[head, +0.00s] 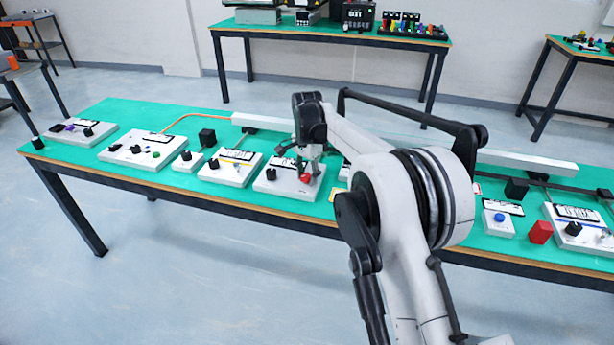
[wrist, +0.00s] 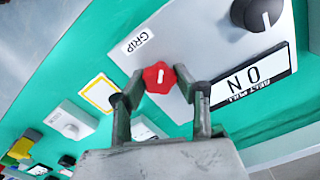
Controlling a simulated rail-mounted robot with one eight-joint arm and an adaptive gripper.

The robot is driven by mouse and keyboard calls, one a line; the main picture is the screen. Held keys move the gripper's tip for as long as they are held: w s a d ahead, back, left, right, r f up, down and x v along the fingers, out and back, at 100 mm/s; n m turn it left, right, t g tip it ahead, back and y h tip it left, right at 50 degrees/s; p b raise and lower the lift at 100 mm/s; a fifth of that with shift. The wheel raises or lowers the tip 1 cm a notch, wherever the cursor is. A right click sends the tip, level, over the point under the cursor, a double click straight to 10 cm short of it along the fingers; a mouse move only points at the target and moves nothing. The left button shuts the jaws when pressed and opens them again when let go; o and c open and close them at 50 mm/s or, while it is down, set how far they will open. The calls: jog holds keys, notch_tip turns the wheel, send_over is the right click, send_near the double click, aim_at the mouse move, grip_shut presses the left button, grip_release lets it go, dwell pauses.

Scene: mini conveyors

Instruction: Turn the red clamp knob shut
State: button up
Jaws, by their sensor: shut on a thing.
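The red clamp knob (wrist: 160,77) is a lobed red knob with a white pointer mark, on a pale grey control panel (wrist: 195,40) beside a label reading GRIP (wrist: 138,41). In the wrist view my gripper (wrist: 161,80) has one finger on each side of the knob, shut on it. In the head view the knob (head: 305,178) sits at the right front of its panel (head: 270,187), with my gripper (head: 307,168) right over it and partly hiding the panel.
A black knob (wrist: 257,14) and a white display (wrist: 252,78) share the panel. Several other control boxes, including one with a blue button (head: 499,217), line the green table (head: 110,112). A red block (head: 540,232) stands to the right. My arm hides part of the table.

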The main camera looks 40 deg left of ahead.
aim_at(307, 175)
jog(key=o, duration=1.1)
jog(key=shift+r, duration=0.1)
notch_tip(307, 175, up, 12)
jog(key=shift+f, duration=0.1)
dwell(0.3)
